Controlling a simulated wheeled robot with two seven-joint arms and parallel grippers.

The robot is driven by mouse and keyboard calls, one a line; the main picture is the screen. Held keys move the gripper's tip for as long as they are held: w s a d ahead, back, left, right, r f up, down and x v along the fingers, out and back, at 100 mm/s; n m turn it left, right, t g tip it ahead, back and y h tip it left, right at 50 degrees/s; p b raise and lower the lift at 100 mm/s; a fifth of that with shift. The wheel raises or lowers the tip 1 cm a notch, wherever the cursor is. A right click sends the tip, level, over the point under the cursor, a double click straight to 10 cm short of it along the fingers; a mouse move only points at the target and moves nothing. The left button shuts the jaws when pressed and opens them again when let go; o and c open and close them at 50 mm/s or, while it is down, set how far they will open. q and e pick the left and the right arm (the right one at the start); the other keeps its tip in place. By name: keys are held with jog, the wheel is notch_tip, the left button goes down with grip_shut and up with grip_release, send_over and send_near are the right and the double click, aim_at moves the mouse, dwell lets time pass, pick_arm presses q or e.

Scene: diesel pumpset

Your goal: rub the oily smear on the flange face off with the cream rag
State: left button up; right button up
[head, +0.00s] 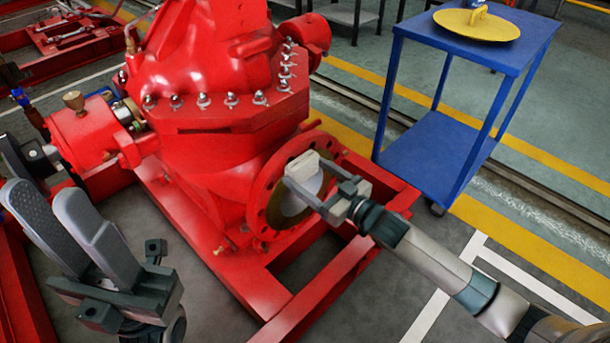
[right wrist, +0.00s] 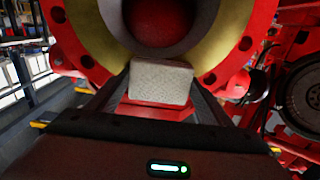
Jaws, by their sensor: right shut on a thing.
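The red pump's flange (head: 262,190) has a ring of bolt holes and faces right, toward my right arm. Its pale, yellowish flange face (right wrist: 215,45) circles a dark red bore in the right wrist view. I cannot make out the oily smear. My right gripper (head: 306,178) is shut on the cream rag (head: 303,165), a pale folded pad between its fingers. The rag (right wrist: 160,82) is at the lower part of the ring in the right wrist view; I cannot tell if it touches. My left gripper (head: 45,200) is open and empty at the lower left.
The red base frame (head: 345,275) runs beneath the pump. A blue trolley (head: 425,145) with a yellow disc (head: 475,24) on top stands at the back right. A red cylinder (head: 88,135) with fittings is near my left gripper. Floor at the lower right is clear beyond my arm.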

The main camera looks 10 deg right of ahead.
aim_at(317, 165)
jog(key=shift+w+d, duration=0.1)
jog(key=shift+d, duration=0.05)
dwell(0.5)
jog(key=shift+w+d+p, duration=0.35)
jog(key=shift+w+d, duration=0.25)
jog(key=shift+d, duration=0.3)
jog(key=shift+w+d, duration=0.25)
jog(key=shift+d, duration=0.15)
jog(key=shift+w, duration=0.1)
jog(key=shift+w+d+p, duration=0.15)
jog(key=shift+w+d, duration=0.25)
jog(key=shift+d, duration=0.25)
jog(key=shift+w+d+p, duration=0.15)
jog(key=shift+w+d, duration=0.25)
jog(key=shift+d, duration=0.25)
jog(key=shift+p, duration=0.4)
